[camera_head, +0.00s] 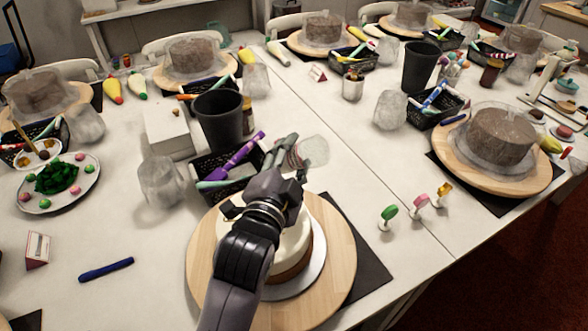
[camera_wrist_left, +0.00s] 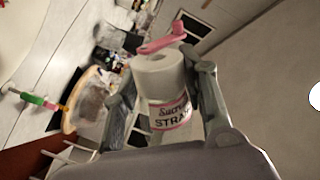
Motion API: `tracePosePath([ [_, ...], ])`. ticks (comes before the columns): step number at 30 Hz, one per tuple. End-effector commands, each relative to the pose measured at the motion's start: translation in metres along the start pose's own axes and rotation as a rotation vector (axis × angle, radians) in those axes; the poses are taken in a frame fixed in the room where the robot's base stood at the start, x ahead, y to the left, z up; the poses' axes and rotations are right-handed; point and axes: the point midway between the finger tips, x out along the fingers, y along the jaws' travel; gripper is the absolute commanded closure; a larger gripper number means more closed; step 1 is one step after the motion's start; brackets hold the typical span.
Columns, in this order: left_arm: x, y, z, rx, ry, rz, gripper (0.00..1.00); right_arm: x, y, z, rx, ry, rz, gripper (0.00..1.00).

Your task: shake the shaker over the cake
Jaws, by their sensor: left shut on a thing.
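The cake (camera_head: 305,235), pale cream on top with a brown lower side, sits on a silver board on a wooden turntable (camera_head: 338,270) in the head view. My left arm hides much of it. My left gripper (camera_head: 290,158) is shut on the shaker (camera_head: 312,152), just past the cake's far edge in the picture. In the left wrist view the shaker (camera_wrist_left: 165,85) is a white cylinder with a pink-banded label, between both fingers, and it looks tilted. I cannot tell its height above the table. My right gripper is not in view.
A black basket of pens (camera_head: 210,172), a dark cup (camera_head: 219,118) and a clear glass (camera_head: 160,182) stand behind the turntable. Three small coloured picks (camera_head: 421,202) stand to the right. A blue pen (camera_head: 106,270) and a plate of sweets (camera_head: 57,182) lie left.

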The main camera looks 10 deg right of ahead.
Motion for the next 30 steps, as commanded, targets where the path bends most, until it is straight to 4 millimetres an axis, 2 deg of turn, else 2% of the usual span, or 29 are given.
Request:
tracePosePath([
  [6, -0.004, 0.001, 0.006, -0.001, 0.004, 0.001, 1.0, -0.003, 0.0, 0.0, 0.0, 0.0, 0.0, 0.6],
  [16, -0.005, 0.0, 0.006, -0.067, 0.01, 0.005, 1.0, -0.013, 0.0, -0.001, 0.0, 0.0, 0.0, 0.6],
  [30, -0.005, 0.0, 0.003, -0.088, 0.013, 0.006, 1.0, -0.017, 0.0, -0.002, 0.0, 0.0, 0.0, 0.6],
])
